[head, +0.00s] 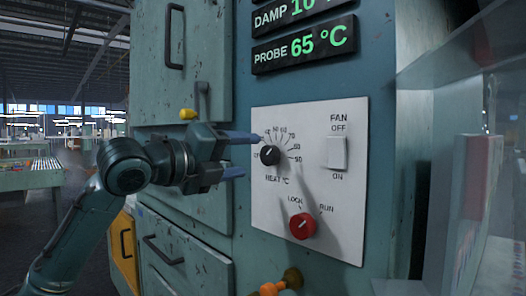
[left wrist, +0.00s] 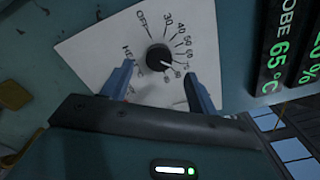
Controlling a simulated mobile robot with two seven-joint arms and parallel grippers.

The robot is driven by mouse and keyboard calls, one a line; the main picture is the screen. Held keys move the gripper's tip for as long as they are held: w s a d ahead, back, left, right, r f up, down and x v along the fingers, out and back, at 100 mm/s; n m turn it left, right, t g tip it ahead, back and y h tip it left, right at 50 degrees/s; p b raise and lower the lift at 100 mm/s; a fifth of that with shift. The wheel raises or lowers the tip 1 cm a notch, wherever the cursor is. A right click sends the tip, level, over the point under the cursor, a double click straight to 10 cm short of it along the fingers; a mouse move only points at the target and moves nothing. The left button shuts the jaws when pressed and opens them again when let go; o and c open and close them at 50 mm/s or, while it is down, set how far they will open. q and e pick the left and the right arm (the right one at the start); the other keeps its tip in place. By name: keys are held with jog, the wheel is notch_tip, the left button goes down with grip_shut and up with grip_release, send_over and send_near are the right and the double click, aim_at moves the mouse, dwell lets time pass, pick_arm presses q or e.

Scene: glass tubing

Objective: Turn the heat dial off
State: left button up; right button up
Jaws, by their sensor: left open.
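The black heat dial (head: 271,156) sits on a white control panel (head: 275,200), under an arc of temperature numbers. It also shows in the left wrist view (left wrist: 158,57), where OFF and the numbers are printed around it. Its exact setting is too small to read surely. My left gripper (head: 252,155) is open and empty, its two blue fingers pointing at the panel. In the left wrist view the fingers (left wrist: 158,72) stand apart either side of the dial's line, short of it; I see no contact. My right gripper is not in view.
Right of the dial is a white fan switch (head: 337,152); below is a red LOCK/RUN knob (head: 303,226). Above, a display (head: 305,45) reads PROBE 65 °C. An orange fitting (head: 272,288) sticks out below the panel. A clear pane (head: 450,170) stands at right.

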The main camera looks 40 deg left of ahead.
aim_at(265, 155)
pick_arm(q)
jog(key=w+p, duration=0.1)
jog(key=w, duration=0.3)
jog(key=shift+w+d+r, duration=0.1)
jog(key=shift+w+d, duration=0.05)
jog(key=shift+w, duration=0.1)
jog(key=shift+w+d+p, duration=0.1)
jog(key=shift+w+p, duration=0.25)
jog(key=shift+w, duration=0.25)
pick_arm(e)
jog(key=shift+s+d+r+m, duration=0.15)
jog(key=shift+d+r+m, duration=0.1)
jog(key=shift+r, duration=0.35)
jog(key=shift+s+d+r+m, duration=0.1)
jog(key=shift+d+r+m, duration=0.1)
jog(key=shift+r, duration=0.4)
pick_arm(q)
jog(key=shift+c, duration=0.2)
jog(key=c, duration=0.9)
